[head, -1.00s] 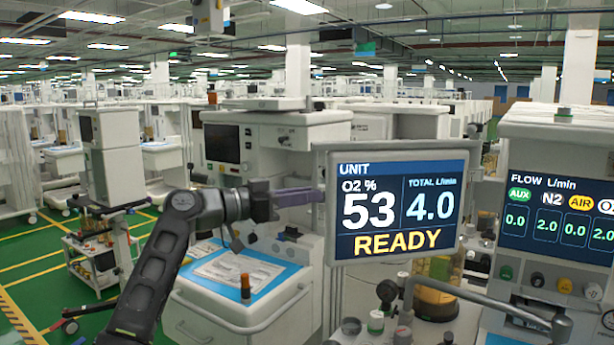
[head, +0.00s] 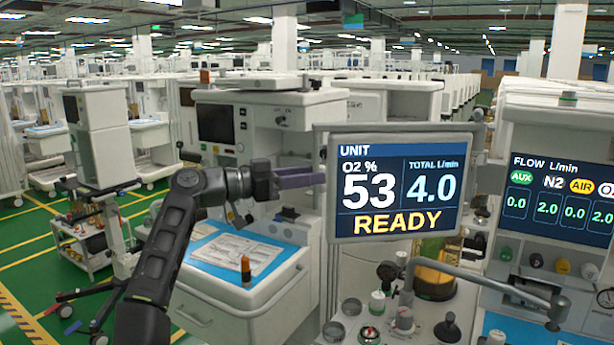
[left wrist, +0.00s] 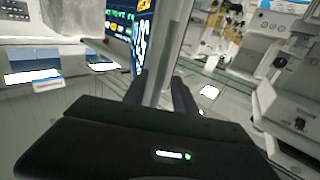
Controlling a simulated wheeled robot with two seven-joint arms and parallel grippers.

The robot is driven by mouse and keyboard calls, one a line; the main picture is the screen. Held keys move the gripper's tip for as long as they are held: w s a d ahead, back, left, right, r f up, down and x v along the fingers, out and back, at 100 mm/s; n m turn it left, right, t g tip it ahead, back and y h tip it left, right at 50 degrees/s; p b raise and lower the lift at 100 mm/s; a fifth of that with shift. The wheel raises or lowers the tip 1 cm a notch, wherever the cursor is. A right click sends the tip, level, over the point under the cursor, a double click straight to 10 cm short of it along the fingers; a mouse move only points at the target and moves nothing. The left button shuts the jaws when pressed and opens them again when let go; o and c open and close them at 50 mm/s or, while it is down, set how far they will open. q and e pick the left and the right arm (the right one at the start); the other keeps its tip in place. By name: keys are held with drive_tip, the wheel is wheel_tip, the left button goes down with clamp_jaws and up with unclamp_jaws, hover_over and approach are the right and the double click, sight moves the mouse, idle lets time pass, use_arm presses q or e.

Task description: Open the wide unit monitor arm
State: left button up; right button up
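The wide unit monitor (head: 403,190) reads UNIT, O2 53, TOTAL 4.0 and READY. Its grey-white frame faces me in the head view, and a grey jointed arm (head: 470,279) shows below it. My left gripper (head: 322,178) is at the monitor's left edge, with its fingers pointing right. In the left wrist view my left gripper (left wrist: 163,92) has its two dark fingers apart, with the pale monitor edge (left wrist: 166,48) between them. I cannot tell whether either finger touches it. My right gripper is not in view.
A second screen (head: 562,195) marked FLOW stands at the right. Jars and knobs (head: 378,302) sit on the cart below the monitor. Left of it stands another cart with a blue-topped surface (head: 208,255) holding papers and an orange-capped vial. Green floor (head: 30,250) is open at the left.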

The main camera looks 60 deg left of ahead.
use_arm(q)
drive_tip(key=s, duration=0.7)
drive_tip(key=shift+s+a+b, duration=0.15)
drive_tip(key=shift+s+b, duration=0.2)
drive_tip(key=shift+s, duration=0.05)
idle(0.6)
